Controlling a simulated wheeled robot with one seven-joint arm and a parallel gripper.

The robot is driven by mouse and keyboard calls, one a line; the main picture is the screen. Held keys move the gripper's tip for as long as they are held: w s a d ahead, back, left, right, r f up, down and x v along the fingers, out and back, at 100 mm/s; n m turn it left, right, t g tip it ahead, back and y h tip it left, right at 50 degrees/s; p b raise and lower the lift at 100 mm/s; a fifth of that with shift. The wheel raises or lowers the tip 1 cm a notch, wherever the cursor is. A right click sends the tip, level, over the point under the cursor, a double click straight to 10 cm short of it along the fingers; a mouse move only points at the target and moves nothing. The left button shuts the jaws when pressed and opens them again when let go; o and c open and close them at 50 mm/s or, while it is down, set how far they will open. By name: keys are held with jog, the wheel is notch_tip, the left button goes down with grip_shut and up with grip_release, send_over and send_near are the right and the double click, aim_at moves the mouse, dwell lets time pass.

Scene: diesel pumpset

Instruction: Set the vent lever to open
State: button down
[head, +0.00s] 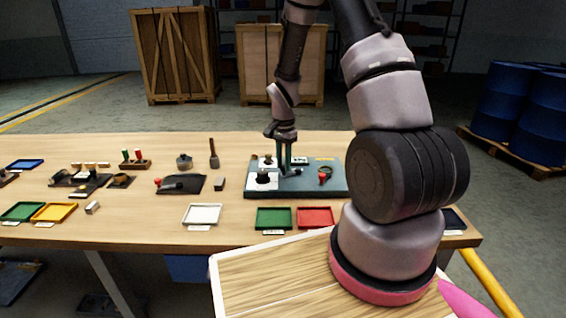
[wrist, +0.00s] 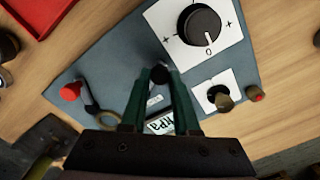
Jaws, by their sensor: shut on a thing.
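A blue-grey panel (head: 308,190) lies on the wooden bench and also fills much of the wrist view (wrist: 115,60). My gripper (head: 286,170) reaches down onto its middle. In the wrist view the two teal fingers (wrist: 160,82) are closed around a small dark-tipped part (wrist: 159,73), which looks like a lever end. The fingers hide most of it, so its angle and any open mark cannot be read. A large black dial (wrist: 200,25) on a white plate stands beside it, apart from the fingers.
The panel also carries a red knob (wrist: 70,91) near a ring-shaped part, a small brass-and-black fitting (wrist: 218,96), a red button (wrist: 257,94) and a partly hidden kPa display (wrist: 160,122). Green (head: 273,218) and red (head: 315,217) trays lie in front of the panel.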

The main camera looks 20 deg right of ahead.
jog(key=s+n, duration=0.1)
jog(key=n, duration=0.1)
jog(key=s+d+n, duration=0.1)
jog(key=n, duration=0.2)
jog(key=shift+s, duration=0.2)
jog(key=shift+s+d+n, duration=0.3)
jog(key=shift+n, duration=0.7)
jog(key=shift+s+d+n, duration=0.3)
jog(key=shift+n, duration=0.7)
jog(key=c, duration=0.7)
grip_release()
jog(key=shift+o, duration=0.2)
jog(key=shift+r, duration=0.15)
notch_tip(320, 180, up, 11)
jog(key=shift+f, duration=0.2)
